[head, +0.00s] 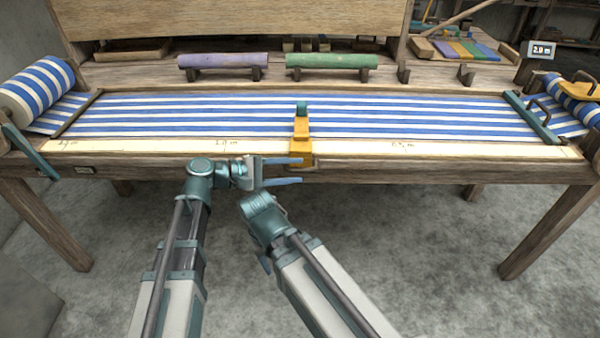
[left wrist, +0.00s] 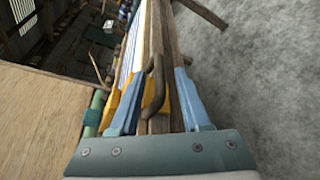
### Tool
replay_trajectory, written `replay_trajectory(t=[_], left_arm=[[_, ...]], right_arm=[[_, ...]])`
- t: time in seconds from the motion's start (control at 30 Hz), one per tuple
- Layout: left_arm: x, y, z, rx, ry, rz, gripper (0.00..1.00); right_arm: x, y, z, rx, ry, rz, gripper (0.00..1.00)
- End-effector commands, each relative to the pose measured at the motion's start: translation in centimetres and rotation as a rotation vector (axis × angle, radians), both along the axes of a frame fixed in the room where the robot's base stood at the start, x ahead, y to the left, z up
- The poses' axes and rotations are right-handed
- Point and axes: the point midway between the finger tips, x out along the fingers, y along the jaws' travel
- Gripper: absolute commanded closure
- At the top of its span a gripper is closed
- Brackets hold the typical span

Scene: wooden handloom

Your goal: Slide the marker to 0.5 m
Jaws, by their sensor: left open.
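The marker (head: 300,128) is a yellow-orange slider with a teal knob, set across the pale scale strip (head: 350,148) at the front of the loom. It stands between a middle label and a right label that looks like 0.5 m (head: 402,146). My left gripper (head: 301,171) is open at the marker's lower front end. In the left wrist view, yellow parts of the marker (left wrist: 153,101) and a brown curved handle (left wrist: 153,80) show between the open fingers. I cannot tell whether the fingers touch it.
Blue-and-white striped cloth (head: 200,115) covers the loom bed behind the strip. A teal bar (head: 532,118) crosses the cloth at the right. Purple (head: 222,61) and green (head: 332,61) rolls lie behind. A small display (head: 541,50) stands at the back right. The strip right of the marker looks clear.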

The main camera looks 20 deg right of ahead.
Motion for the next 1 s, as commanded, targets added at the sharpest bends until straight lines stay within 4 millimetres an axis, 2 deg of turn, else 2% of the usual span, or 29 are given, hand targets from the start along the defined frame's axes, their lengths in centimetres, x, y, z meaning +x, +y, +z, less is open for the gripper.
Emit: replay_trajectory(t=[0.03, 0.2, 0.57, 0.67, 0.83, 1.0], left_arm=[[0.1, -0.7, -0.3, 0.0, -0.001, -0.002, 0.53], [0.1, -2.0, -0.5, 0.0, -0.001, 0.0, 0.53], [0.1, -2.4, -0.5, 0.0, -0.001, 0.0, 0.53], [0.1, -2.4, -0.5, 0.0, -0.001, 0.0, 0.67], [0.1, -2.4, -0.5, 0.0, -0.001, 0.0, 0.98], [0.1, -2.4, -0.5, 0.001, -0.001, -0.001, 1.0]], right_arm=[[0.0, 0.0, -0.3, 0.0, 0.0, 0.0, 0.5], [0.0, 0.0, -0.5, 0.0, 0.0, 0.0, 0.5], [0.0, 0.0, -0.5, 0.0, 0.0, 0.0, 0.5], [0.0, 0.0, -0.5, 0.0, 0.0, 0.0, 0.5], [0.0, 0.0, -0.5, 0.0, 0.0, 0.0, 0.5], [0.0, 0.0, -0.5, 0.0, 0.0, 0.0, 0.5]])
